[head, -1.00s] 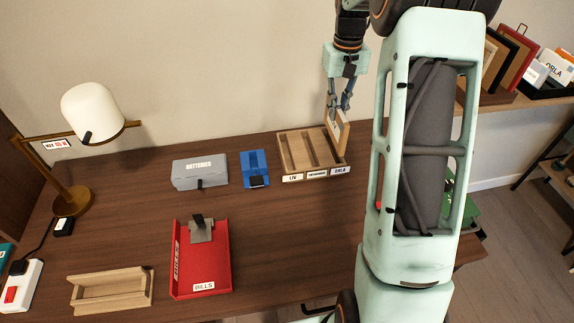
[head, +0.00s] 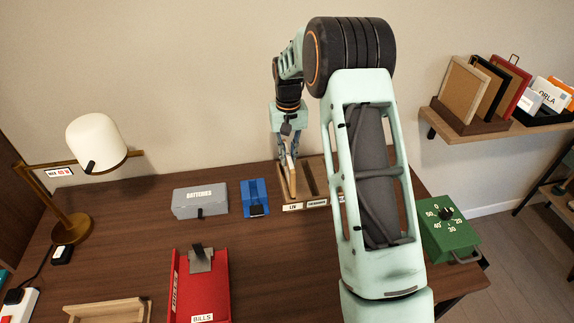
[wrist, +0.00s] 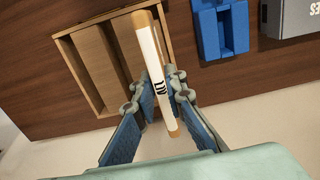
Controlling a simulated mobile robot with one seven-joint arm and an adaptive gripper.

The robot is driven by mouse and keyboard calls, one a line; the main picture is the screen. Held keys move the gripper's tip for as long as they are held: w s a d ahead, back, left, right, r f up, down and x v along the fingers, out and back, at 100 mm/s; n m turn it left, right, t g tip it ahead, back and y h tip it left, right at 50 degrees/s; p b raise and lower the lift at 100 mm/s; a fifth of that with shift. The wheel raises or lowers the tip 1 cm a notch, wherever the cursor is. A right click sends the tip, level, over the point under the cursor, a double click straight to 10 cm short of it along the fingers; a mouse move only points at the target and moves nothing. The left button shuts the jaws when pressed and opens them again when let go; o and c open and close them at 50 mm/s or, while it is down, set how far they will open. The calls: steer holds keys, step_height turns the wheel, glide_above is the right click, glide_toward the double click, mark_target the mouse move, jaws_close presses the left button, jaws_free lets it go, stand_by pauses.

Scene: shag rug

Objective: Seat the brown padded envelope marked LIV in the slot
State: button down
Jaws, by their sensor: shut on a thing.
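My gripper (head: 287,155) is shut on the brown padded envelope (head: 291,180). In the wrist view the envelope (wrist: 152,60) shows edge-on, with a pale edge, tan sides and the letters LIV between my blue-padded fingers (wrist: 161,97). The wooden sorter (head: 313,163) stands at the back of the desk, with a LIV label (head: 293,208) at its left slot. The envelope stands nearly upright at that left slot. Its lower end is close to the sorter, and I cannot tell how deep it sits. My arm hides the sorter's right part. The sorter also shows in the wrist view (wrist: 64,45).
A blue holder (head: 255,195) stands close left of the sorter, and a grey batteries box (head: 200,201) beyond it. A red bills tray (head: 215,275) lies in front. A green dial box (head: 449,238) is at the right. The desk between tray and sorter is clear.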

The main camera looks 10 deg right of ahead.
steer(key=shift+w+a+f, duration=0.1)
steer(key=shift+f, duration=1)
steer(key=shift+a+f, duration=0.1)
steer(key=shift+f, duration=0.95)
steer(key=c, duration=2)
jaws_free()
steer(key=shift+r, duration=0.1)
steer(key=shift+r, duration=0.1)
step_height(320, 180, up, 12)
steer(key=shift+r, duration=0.1)
